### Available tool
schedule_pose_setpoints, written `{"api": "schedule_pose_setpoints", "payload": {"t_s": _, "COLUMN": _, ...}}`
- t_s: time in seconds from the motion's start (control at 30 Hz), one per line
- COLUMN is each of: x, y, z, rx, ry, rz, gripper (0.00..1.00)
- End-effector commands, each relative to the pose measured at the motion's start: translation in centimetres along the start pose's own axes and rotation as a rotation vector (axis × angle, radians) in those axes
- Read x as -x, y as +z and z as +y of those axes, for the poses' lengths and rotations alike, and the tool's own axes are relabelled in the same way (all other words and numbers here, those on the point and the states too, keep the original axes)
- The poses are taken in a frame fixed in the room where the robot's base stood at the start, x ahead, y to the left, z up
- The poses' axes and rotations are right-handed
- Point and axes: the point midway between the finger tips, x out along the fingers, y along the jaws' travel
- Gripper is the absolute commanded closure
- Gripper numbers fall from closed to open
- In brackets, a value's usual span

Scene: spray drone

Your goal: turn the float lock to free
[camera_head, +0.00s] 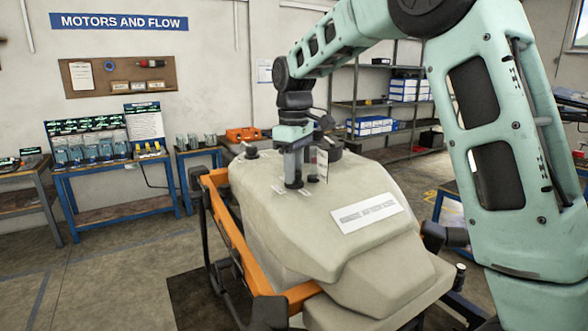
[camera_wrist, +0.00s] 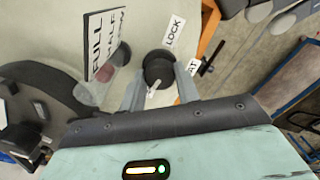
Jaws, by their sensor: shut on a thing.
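The float lock is a round black knob (camera_wrist: 158,66) with a white mark on its near side. It stands on the beige tank (camera_head: 385,240) and also shows in the head view (camera_head: 294,184). A white LOCK label (camera_wrist: 174,32) lies just beyond the knob. A second label (camera_wrist: 192,69) is partly hidden behind the right finger, and I cannot read it fully. My gripper (camera_wrist: 160,75) points down at the tank top, its two grey fingers on either side of the knob, shut on it. In the head view my gripper (camera_head: 294,170) is upright over the knob.
A FULL/HALF/LOW sign (camera_wrist: 105,45) stands close left of my fingers, beside a reddish translucent part. A large dark round part (camera_wrist: 45,100) lies further left. An orange frame (camera_head: 228,220) surrounds the tank. Blue workbenches (camera_head: 115,180) and shelves (camera_head: 385,100) stand behind.

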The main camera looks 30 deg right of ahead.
Motion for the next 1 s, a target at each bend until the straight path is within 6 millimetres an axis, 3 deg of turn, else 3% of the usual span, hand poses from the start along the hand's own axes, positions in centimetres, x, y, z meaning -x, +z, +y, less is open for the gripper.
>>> {"api": "schedule_pose_setpoints", "payload": {"t_s": 0.4, "x": 0.3, "y": -0.09, "z": 0.11, "rx": 0.169, "ry": 0.006, "rz": 0.006, "gripper": 0.91}}
{"api": "schedule_pose_setpoints", "payload": {"t_s": 0.9, "x": 0.31, "y": -0.09, "z": 0.13, "rx": 0.187, "ry": 0.006, "rz": 0.006, "gripper": 0.91}}
{"api": "schedule_pose_setpoints", "payload": {"t_s": 0.93, "x": 0.31, "y": -0.09, "z": 0.13, "rx": 0.187, "ry": 0.006, "rz": 0.006, "gripper": 0.66}}
{"api": "schedule_pose_setpoints", "payload": {"t_s": 1.0, "x": 0.27, "y": -0.07, "z": 0.11, "rx": 0.186, "ry": 0.006, "rz": 0.005, "gripper": 0.47}}
